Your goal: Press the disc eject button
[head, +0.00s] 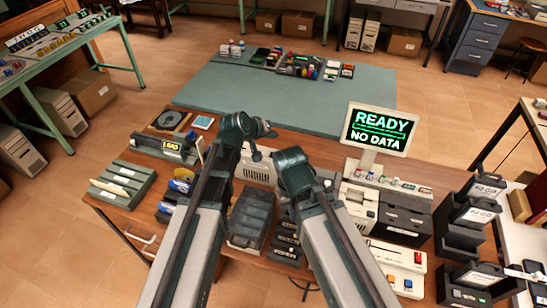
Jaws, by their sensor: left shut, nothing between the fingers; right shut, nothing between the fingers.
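A dark unit with a small lit display (168,146) stands at the left of the wooden bench, with a dark square holding a round disc shape (170,120) just behind it. I cannot make out a button marked for disc eject. My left gripper (268,131) is shut and empty, above the bench to the right of that unit and apart from it. My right gripper (290,156) is shut and empty over the middle of the bench, near a pale vented box (256,170). My arms hide parts of the bench.
A monitor (380,131) reading "READY" and "NO DATA" stands at the right. A white box with red and blue buttons (395,262) sits at the front right. Dark trays (252,215) and grey slotted racks (122,182) crowd the bench. A green mat (290,100) lies behind, mostly clear.

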